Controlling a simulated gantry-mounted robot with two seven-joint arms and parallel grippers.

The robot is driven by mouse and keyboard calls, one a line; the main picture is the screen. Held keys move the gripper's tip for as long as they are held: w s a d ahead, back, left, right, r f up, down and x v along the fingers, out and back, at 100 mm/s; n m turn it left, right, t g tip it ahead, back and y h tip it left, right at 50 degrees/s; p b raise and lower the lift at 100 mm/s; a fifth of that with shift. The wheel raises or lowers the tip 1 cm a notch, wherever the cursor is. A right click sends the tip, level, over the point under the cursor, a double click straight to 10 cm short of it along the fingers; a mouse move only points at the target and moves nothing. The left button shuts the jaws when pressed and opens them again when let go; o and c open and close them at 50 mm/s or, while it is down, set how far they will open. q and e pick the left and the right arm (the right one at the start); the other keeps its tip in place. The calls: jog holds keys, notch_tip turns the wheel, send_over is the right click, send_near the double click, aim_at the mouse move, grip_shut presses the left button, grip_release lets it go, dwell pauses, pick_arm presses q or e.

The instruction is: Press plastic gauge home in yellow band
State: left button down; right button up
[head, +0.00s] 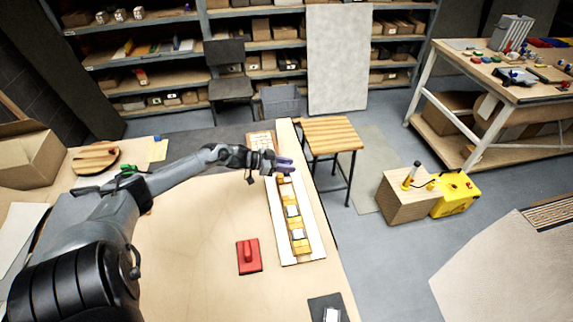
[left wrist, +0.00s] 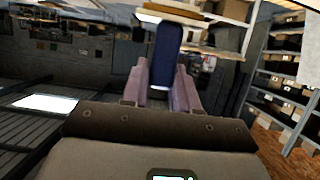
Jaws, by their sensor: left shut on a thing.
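My left gripper (head: 284,165) is over the far part of the long white mosaic panel (head: 311,236). In the left wrist view its pale lilac fingers (left wrist: 162,85) are shut on a dark blue bar (left wrist: 166,55), which looks like the plastic gauge. The panel's channel holds yellow tiles (head: 300,246) and white tiles (head: 293,211) along the yellow band. The gripper and forearm hide part of the panel's far end. I cannot tell whether the bar touches the panel. My right gripper is not in view.
A red float-like tool (head: 249,256) lies left of the panel. A dark plate (head: 326,304) lies at the near table edge. A slatted stool (head: 333,136) stands right of the table. The middle of the tabletop (head: 195,250) is clear.

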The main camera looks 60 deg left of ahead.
aim_at(284, 175)
pick_arm(q)
jog(key=shift+f+b, duration=2)
jog(key=shift+f, duration=0.95)
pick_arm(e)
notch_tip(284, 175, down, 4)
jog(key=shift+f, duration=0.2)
pick_arm(q)
jog(key=shift+p, duration=0.45)
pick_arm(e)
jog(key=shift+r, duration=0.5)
pick_arm(q)
jog(key=shift+f+b, duration=0.9)
jog(key=shift+f, duration=0.2)
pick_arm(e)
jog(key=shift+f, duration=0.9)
pick_arm(q)
jog(key=c, duration=0.8)
grip_release()
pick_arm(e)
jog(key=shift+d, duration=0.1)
pick_arm(q)
jog(key=shift+s+r, duration=0.1)
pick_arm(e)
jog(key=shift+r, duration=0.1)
